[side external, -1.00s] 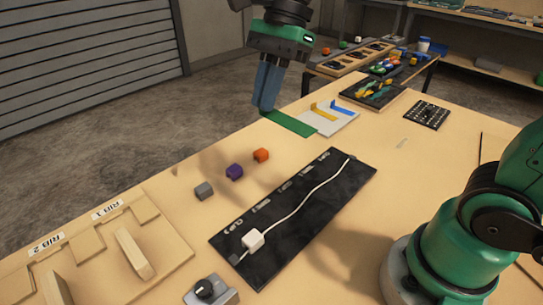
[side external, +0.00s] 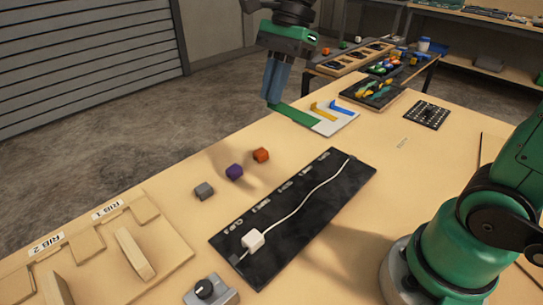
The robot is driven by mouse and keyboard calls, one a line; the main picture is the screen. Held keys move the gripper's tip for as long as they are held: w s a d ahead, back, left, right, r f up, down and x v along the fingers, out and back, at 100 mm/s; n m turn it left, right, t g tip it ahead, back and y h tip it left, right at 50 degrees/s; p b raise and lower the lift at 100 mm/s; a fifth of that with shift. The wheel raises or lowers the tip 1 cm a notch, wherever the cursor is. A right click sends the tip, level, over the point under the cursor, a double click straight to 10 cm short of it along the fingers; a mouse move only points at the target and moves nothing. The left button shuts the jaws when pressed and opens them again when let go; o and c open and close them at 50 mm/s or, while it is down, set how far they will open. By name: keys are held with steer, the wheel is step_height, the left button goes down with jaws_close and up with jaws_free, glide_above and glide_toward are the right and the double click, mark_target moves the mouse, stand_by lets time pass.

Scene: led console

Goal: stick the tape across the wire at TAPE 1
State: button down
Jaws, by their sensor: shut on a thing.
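My gripper (side external: 271,101) is shut on the left end of a green tape strip (side external: 292,114), above the far edge of the table. The strip slants down to the right, and its right end overlaps the white card (side external: 330,125); I cannot tell if it touches. A yellow strip (side external: 323,112) and a blue strip (side external: 342,107) are on the card. A white wire (side external: 305,196) runs lengthwise over the black panel (side external: 283,252), with a white block (side external: 252,240) near its lower left end.
A knob box (side external: 210,290) stands at the front, and a wooden rib fixture (side external: 150,225) at left.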

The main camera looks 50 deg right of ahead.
steer(key=d+f, duration=0.5)
steer(key=f, duration=0.1)
glide_above(308, 178)
steer(key=d, duration=0.1)
step_height(308, 178, down, 6)
steer(key=shift+s+d+f, duration=0.1)
steer(key=shift+d+f, duration=0.05)
steer(key=shift+f, duration=3.3)
steer(key=shift+f, duration=0.7)
steer(key=c, duration=0.9)
jaws_free()
steer(key=shift+o, duration=0.2)
